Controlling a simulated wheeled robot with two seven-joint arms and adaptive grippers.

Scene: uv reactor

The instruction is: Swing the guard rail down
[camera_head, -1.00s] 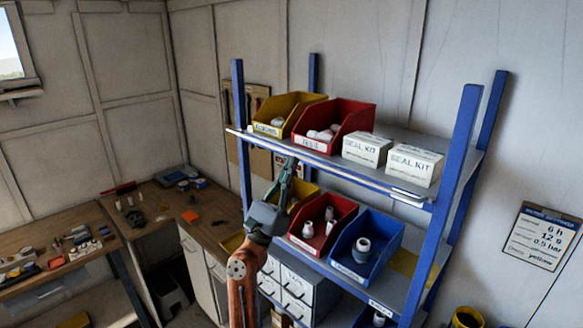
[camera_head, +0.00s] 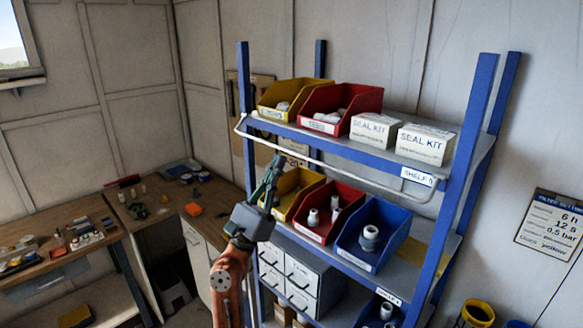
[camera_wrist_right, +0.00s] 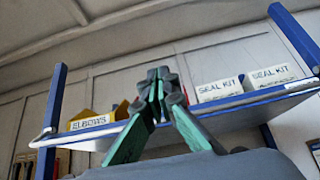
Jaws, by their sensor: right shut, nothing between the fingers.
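The guard rail (camera_head: 330,172) is a thin, pale, U-shaped bar at the front of the upper shelf (camera_head: 350,153). Its long bar hangs below the shelf's front edge, and its bent ends reach up to the edge near the two front posts. My right gripper (camera_head: 277,160) is shut and empty. In the head view its tips show close below the rail's left half; I cannot tell if they touch it. In the right wrist view the shut fingers (camera_wrist_right: 158,82) point up in front of the shelf edge. My left gripper is not in view.
The upper shelf holds a yellow bin (camera_head: 290,97), a red bin (camera_head: 340,104) and two seal kit boxes (camera_head: 424,142). Below are more bins, including a blue one (camera_head: 372,235), and white drawers (camera_head: 288,278). Blue posts (camera_head: 460,165) frame the rack. A workbench (camera_head: 165,200) stands at left.

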